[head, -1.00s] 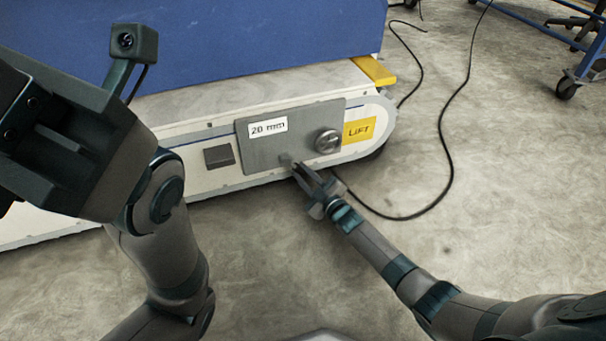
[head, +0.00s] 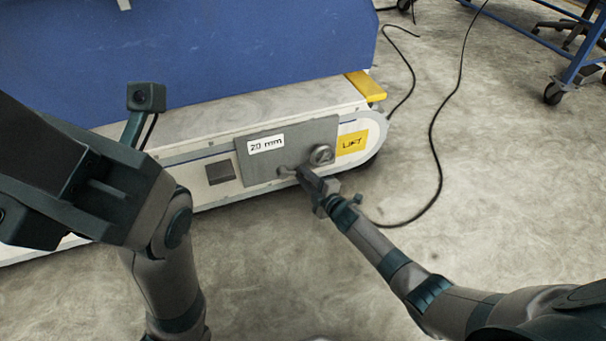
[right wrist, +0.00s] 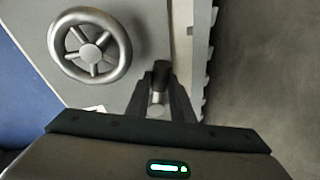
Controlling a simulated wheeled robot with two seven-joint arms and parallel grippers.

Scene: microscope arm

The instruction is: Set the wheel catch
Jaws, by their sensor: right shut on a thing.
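The spoked handwheel (head: 322,155) is on a grey plate (head: 262,164) on the side of the white machine base. It also shows whole in the right wrist view (right wrist: 90,46). In the right wrist view the knob (right wrist: 160,72) stands between the finger tips. My right gripper (head: 302,173) is shut on this knob and partly hides it. My left gripper's body fills the left foreground; its finger tips are not visible.
A dark square recess (head: 220,172) is left of the plate. A black cable (head: 436,150) lies on the floor at right. The floor in front is clear.

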